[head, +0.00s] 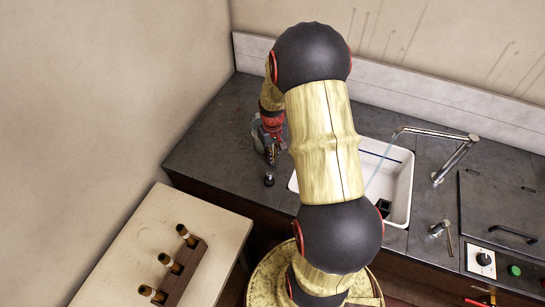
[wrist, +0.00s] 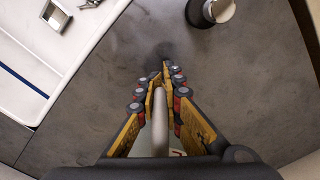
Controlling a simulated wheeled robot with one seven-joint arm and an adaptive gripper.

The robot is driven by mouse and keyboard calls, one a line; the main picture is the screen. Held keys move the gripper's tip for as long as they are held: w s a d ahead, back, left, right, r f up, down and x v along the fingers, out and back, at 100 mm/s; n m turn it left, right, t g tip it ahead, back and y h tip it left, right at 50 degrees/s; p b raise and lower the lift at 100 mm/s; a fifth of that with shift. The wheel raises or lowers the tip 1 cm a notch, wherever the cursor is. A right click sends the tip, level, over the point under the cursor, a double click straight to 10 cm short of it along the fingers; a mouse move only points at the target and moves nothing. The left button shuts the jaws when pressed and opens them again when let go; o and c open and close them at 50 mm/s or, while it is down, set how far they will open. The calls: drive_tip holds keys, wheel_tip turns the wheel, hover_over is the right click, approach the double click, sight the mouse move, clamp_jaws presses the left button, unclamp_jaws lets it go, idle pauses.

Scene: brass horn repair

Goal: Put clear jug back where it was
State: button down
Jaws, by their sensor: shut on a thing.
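The clear jug (head: 257,133) shows only partly in the head view, at my gripper over the dark counter left of the sink. My gripper (head: 270,150) points down there, below the end of my arm. In the wrist view my gripper (wrist: 160,85) has its yellow and black fingers shut on a pale upright bar, which looks like the jug's handle (wrist: 160,125). Most of the jug is hidden by my gripper and the camera's lower edge. I cannot tell whether the jug touches the counter.
The dark counter (head: 215,150) has free room around my gripper. A small dark knobbed object (head: 269,180) stands close in front. The white sink (head: 400,190) lies right, under a running tap (head: 455,160). A wooden rack (head: 185,275) with 3 brass-topped pieces sits on the pale table (head: 130,250).

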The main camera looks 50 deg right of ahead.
drive_tip(key=c, duration=1.9)
unclamp_jaws()
drive_tip(key=shift+r, duration=0.1)
wheel_tip(320, 180, up, 12)
drive_tip(key=shift+a+f+p, duration=0.1)
drive_tip(key=shift+p, duration=0.7)
drive_tip(key=s+a+r+n+t, duration=0.2)
drive_tip(key=a+r, duration=1.3)
drive_tip(key=s+a+r+t, duration=0.1)
drive_tip(key=s+a+r, duration=0.1)
drive_tip(key=s+a, duration=0.1)
drive_tip(key=s+a+r+n+t, duration=0.1)
drive_tip(key=s+a+r, duration=0.1)
drive_tip(key=s+a, duration=0.2)
drive_tip(key=s+a+r+t, duration=0.1)
drive_tip(key=s+a+r, duration=0.1)
drive_tip(key=s+a, duration=0.2)
drive_tip(key=shift+s+a+r+n, duration=0.1)
drive_tip(key=shift+a+r+n, duration=0.1)
drive_tip(key=shift+a, duration=0.25)
drive_tip(key=shift+s+a+r+n, duration=0.1)
drive_tip(key=shift+a+r+n, duration=0.1)
drive_tip(key=shift+a, duration=0.2)
drive_tip(key=shift+f, duration=0.1)
